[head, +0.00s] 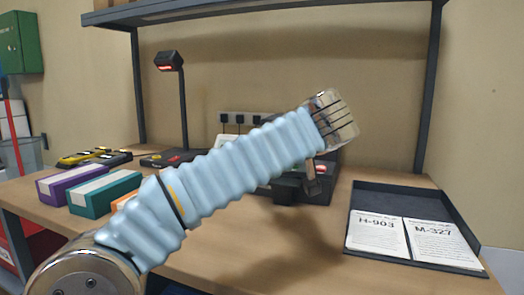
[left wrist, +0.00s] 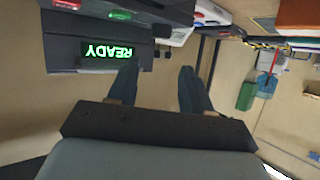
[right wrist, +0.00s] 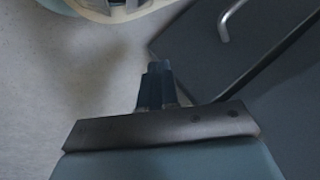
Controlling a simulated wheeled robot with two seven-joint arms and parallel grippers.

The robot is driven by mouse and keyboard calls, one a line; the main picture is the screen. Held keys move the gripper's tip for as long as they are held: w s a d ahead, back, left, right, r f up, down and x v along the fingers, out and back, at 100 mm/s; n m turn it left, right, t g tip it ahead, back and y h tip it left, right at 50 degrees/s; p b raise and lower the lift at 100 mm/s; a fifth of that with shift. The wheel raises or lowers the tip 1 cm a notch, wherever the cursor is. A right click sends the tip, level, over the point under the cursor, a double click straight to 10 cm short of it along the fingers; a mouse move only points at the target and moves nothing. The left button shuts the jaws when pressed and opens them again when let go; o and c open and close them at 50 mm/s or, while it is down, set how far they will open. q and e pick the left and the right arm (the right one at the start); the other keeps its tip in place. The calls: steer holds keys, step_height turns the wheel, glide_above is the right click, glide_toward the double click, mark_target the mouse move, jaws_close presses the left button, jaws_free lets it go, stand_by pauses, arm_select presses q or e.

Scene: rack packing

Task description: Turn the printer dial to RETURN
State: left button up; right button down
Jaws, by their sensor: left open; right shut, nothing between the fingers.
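The printer (head: 318,192) is a dark box at the back of the table, mostly hidden by my left arm in the head view. In the left wrist view the dark printer (left wrist: 60,40) appears upside down, with a lit green READY display (left wrist: 105,50). I cannot make out the dial. My left gripper (left wrist: 158,82) is open and empty, its fingers apart in front of the printer; in the head view the left gripper (head: 312,184) hangs from the wrist beside it. My right gripper (right wrist: 157,82) is shut and empty, outside the head view.
A dark tray (head: 400,200) with cards H-903 and M-327 lies at right. Purple (head: 72,186) and teal (head: 105,193) boxes lie at left, near a scanner on a post (head: 183,105). A shelf (head: 250,10) spans above. A grey panel with a handle (right wrist: 225,25) is near my right gripper.

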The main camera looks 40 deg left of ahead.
arm_select(q)
steer(key=p+x, duration=0.1)
steer(key=x, duration=1.1)
steer(key=shift+w+a+f, duration=0.2)
steer(key=shift+a, duration=0.1)
